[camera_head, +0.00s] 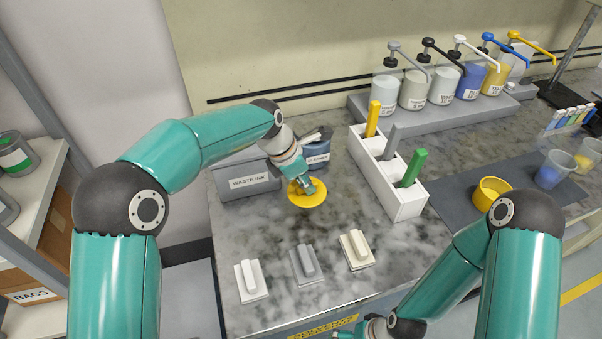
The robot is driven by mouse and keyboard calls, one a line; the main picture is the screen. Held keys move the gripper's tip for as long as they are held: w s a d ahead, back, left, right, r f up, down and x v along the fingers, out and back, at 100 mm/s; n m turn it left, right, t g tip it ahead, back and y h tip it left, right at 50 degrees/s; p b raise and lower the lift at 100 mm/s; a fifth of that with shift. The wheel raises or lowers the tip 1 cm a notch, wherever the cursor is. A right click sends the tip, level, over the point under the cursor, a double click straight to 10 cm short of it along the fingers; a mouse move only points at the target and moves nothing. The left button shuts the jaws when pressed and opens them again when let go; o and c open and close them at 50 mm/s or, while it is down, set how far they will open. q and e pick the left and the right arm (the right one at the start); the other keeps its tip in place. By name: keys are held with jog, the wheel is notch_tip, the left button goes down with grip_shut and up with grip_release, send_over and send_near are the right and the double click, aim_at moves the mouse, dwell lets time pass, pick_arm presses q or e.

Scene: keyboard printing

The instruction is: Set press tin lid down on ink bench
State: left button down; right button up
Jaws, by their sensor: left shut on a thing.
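The press tin lid (318,197) is a round yellow disc over the grey marbled ink bench (300,228), in front of the waste ink box. My left gripper (306,186) reaches down from above and is shut on the middle of the lid. I cannot tell whether the lid touches the bench or hangs just above it. A yellow tin (490,192) stands on a dark mat at the right. My right gripper is low at the bottom edge, mostly cut off, and its fingers do not show clearly.
The grey waste ink box (248,184) and cleaner box (318,157) stand behind the lid. A white rack (405,205) with coloured handles stands to its right. Several handled blocks (307,264) lie in front. Pump bottles (415,90) line the back. Bare bench surrounds the lid's front.

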pick_arm(q)
jog(key=shift+s+a+f+b, duration=0.1)
jog(key=shift+a+f+b, duration=0.2)
jog(key=shift+f+b, duration=0.25)
notch_tip(320, 180, down, 4)
jog(key=b, duration=0.3)
jog(key=shift+a+f+b, duration=0.1)
jog(key=shift+f+b, duration=0.15)
jog(key=shift+b, duration=0.05)
jog(key=shift+f, duration=0.1)
jog(key=shift+f, duration=0.35)
jog(key=c, duration=1.1)
grip_release()
notch_tip(320, 180, up, 6)
jog(key=p, duration=0.5)
jog(key=shift+r, duration=0.15)
